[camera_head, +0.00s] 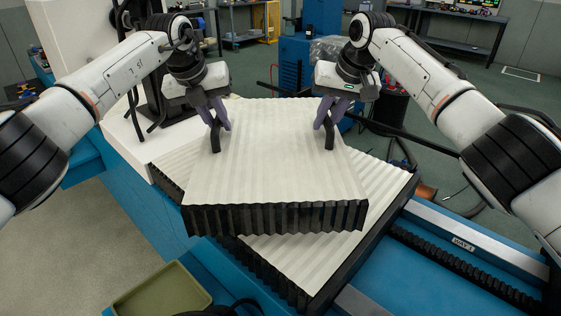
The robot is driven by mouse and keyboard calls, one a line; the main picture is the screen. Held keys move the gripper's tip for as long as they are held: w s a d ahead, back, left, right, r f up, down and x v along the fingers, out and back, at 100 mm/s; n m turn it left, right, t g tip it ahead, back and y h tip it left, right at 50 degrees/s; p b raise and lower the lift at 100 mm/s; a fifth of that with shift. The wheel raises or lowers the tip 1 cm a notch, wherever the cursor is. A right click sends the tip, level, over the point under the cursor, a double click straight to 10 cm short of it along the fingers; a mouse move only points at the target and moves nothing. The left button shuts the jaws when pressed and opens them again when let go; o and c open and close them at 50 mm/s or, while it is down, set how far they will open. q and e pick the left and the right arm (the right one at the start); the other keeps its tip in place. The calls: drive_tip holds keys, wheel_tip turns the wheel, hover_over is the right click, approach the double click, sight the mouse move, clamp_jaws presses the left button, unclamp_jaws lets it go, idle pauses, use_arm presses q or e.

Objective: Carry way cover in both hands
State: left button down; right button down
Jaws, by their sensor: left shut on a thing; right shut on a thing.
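The way cover (270,172) is a pale, ribbed panel with a dark pleated front edge and two black handles on top. It is in the middle of the head view, above a second ribbed cover (325,262) that lies turned at an angle on the blue machine bed. My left gripper (216,138) is shut on the left handle. My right gripper (328,138) is shut on the right handle. The panel looks roughly level. Whether it touches the cover below cannot be told.
A blue machine bed with a grey rail (475,250) and dark rack runs to the lower right. An olive tray (162,292) is at the lower left. A white machine housing (135,140) stands close behind on the left. A blue cabinet (296,62) and benches are farther back.

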use_arm(q)
drive_tip(key=shift+s+a+r, duration=0.1)
drive_tip(key=shift+s+r, duration=0.1)
drive_tip(key=shift+r, duration=0.1)
use_arm(e)
drive_tip(key=shift+s+d+r, duration=0.1)
drive_tip(key=shift+s+r, duration=0.1)
drive_tip(key=shift+r, duration=0.1)
use_arm(q)
drive_tip(key=shift+f, duration=0.15)
use_arm(e)
drive_tip(key=shift+f, duration=0.15)
